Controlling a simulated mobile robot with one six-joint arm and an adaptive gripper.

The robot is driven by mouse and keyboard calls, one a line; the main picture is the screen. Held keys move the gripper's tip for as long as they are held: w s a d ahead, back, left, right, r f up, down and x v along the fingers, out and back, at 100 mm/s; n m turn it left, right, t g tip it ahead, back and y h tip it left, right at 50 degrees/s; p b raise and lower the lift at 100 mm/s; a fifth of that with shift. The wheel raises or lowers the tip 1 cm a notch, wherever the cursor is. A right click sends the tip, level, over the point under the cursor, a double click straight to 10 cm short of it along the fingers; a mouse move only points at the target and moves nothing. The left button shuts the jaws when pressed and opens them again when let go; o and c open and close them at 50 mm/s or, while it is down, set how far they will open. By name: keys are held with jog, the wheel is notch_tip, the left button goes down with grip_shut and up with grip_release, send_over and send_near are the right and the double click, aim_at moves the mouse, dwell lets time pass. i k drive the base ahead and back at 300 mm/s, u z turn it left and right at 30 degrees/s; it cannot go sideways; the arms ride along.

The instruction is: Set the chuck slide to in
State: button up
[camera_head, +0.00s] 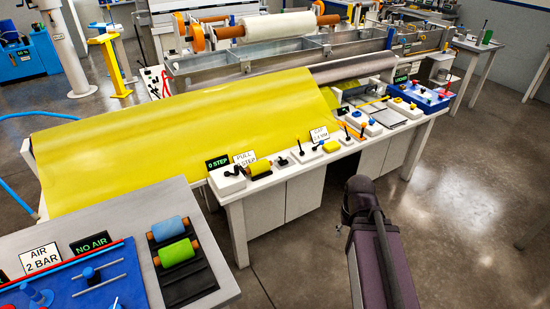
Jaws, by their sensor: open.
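I cannot pick out the chuck slide for certain. A blue plate (72,290) on the near left bench carries a red rail (62,264) and a blue knob with a dark lever (91,276). Beside it stand a sign reading AIR 2 BAR (40,258) and a dark sign reading NO AIR (91,242). No marking for in or out is readable. A blue tray (420,96) with red and blue knobs sits at the far right end of the long bench. My arm rises at the lower right, over the floor; my gripper does not show.
A yellow sheet (180,130) covers much of the long bench. Its front edge holds several small levers, white blocks and signs, including 0 STEP (217,162). A black rack (184,268) holds blue and green rollers. The floor at right (460,200) is clear.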

aim_at(282, 160)
jog(key=z, duration=0.05)
jog(key=i, duration=1)
jog(key=u, duration=0.05)
